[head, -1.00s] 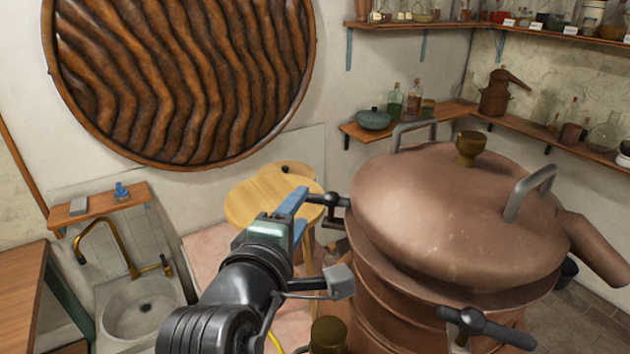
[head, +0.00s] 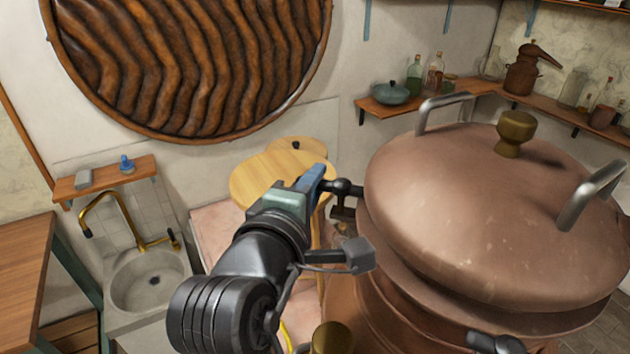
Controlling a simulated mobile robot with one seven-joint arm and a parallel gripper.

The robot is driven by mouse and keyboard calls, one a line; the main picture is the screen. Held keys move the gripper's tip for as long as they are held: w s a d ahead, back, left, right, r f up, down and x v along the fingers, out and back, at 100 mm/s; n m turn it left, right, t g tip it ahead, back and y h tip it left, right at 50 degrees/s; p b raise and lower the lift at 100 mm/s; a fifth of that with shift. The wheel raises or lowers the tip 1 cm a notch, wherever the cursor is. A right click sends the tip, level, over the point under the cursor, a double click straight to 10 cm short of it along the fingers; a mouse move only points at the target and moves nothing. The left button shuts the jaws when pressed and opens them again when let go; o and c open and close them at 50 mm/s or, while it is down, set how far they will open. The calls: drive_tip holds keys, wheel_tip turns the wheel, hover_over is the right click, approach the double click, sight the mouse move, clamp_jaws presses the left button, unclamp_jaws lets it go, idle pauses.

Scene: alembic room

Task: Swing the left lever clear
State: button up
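The left lever (head: 343,189) is a black bar with a rounded end on the left side of the large copper pot (head: 480,210), just below the lid's edge. My gripper (head: 317,180) has blue fingers and is at the left end of this lever, touching it or very close. My own wrist partly hides the fingers, so I cannot tell whether they are closed on it. A second black lever (head: 495,343) shows at the front of the pot, cut off by the bottom edge.
The pot's lid has a brass knob (head: 515,130) and metal handles. A round wooden stool (head: 265,180) stands behind my gripper. A sink (head: 148,280) is at the left, and a wall shelf (head: 410,106) with bottles is behind the pot.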

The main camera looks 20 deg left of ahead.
drive_tip(key=shift+w, duration=0.1)
clamp_jaws()
drive_tip(key=shift+a+h, duration=0.1)
drive_tip(key=shift+h, duration=0.3)
drive_tip(key=shift+w+d+m+g+h+b, duration=0.45)
drive_tip(key=shift+w+m+g+h, duration=0.15)
drive_tip(key=shift+m+g+h, duration=1.55)
drive_tip(key=shift+w+d+m+g+h+b, duration=0.5)
drive_tip(key=shift+m+g+h, duration=1.1)
drive_tip(key=shift+m+h, duration=1.1)
drive_tip(key=shift+w+d+m+g+h+b, duration=0.35)
drive_tip(key=shift+w+m+g+h, duration=0.3)
drive_tip(key=shift+m+g+h, duration=1.5)
drive_tip(key=shift+d+m+h, duration=0.1)
drive_tip(key=shift+m+h, duration=0.2)
drive_tip(key=shift+m, duration=0.3)
